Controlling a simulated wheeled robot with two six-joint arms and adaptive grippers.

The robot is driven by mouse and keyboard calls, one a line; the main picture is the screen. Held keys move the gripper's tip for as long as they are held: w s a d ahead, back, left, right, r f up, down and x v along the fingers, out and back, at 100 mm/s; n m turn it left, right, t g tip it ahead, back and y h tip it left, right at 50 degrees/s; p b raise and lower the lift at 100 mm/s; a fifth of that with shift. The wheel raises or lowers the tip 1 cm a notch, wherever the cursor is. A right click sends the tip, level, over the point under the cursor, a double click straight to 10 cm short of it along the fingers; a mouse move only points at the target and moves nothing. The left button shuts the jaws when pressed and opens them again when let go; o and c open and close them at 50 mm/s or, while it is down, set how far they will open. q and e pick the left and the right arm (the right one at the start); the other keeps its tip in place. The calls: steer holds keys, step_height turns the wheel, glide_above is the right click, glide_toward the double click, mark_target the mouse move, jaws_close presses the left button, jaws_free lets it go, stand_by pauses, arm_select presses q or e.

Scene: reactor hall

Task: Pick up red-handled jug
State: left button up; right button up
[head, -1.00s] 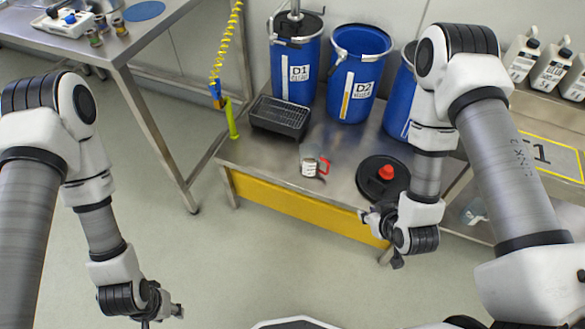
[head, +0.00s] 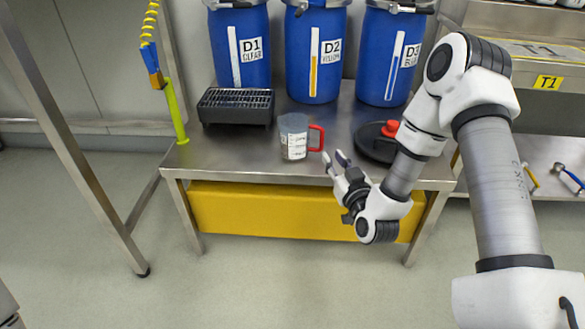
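The red-handled jug (head: 293,137) is a clear cup with a white label, standing upright on the steel bench (head: 235,161). Its red handle (head: 317,138) points right. My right gripper (head: 335,158) is open and empty at the bench's front edge, to the right of the jug and a little nearer to me. Its fingers point up and left, close to the handle in the picture; I cannot tell the exact gap in depth. My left gripper is out of view.
Blue drums D1 (head: 240,47), D2 (head: 314,55) and D3 (head: 390,57) stand behind the jug. A black grated tray (head: 236,107) is left of it. A black lid with a red knob (head: 372,142) sits right, behind my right arm. A green post (head: 176,112) stands at the bench's left.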

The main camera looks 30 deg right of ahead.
mark_target(322, 144)
steer(key=w+b, duration=0.1)
steer(key=w, duration=0.1)
steer(key=w+b, duration=0.1)
steer(key=w, duration=0.2)
steer(key=w+d+b, duration=0.1)
steer(key=w+b, duration=0.1)
steer(key=shift+w, duration=0.4)
steer(key=shift+r, duration=0.15)
jaws_close()
